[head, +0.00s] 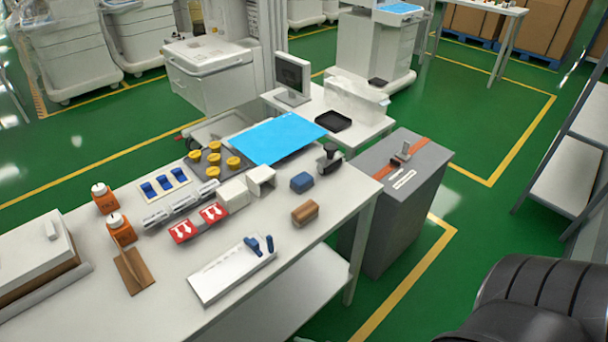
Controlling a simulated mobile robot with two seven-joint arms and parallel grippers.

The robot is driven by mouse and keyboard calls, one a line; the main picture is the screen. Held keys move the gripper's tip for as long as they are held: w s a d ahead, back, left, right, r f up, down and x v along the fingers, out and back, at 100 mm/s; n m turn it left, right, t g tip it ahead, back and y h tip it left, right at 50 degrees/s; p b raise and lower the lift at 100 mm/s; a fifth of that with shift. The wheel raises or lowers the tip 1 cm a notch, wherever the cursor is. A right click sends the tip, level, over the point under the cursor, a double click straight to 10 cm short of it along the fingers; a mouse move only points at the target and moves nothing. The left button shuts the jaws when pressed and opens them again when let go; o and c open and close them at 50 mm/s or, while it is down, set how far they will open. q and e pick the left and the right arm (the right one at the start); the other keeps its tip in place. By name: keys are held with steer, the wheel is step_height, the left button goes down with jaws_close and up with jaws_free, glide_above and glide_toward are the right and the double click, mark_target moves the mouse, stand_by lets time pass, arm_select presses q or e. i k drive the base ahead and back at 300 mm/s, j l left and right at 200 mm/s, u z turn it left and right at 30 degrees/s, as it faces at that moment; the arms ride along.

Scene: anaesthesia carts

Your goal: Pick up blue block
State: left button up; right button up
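The blue block (302,182) is a small dark-blue piece with rounded edges. It sits on the white table (335,205) near its right side, with clear tabletop around it. A brown block (305,212) lies in front of it, a short gap away. A black-handled device (329,158) stands behind it to the right. A white open box (262,178) stands to its left. Neither my left nor my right gripper shows in the head view.
A white tray (215,283) with blue clips lies at the table's front. Red pieces (198,222), yellow-capped parts (214,160) and orange bottles (120,229) stand to the left. A blue sheet (280,137) lies behind. A grey cabinet (395,210) stands beyond the table's right edge.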

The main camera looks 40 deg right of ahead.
mark_target(301, 184)
steer(key=l+u, duration=0.2)
steer(key=l, duration=0.45)
steer(key=l+u, duration=0.15)
steer(key=l, duration=0.45)
steer(key=k+l+u, duration=0.2)
steer(key=l, duration=0.4)
steer(key=i+l, duration=0.05)
steer(key=i, duration=0.05)
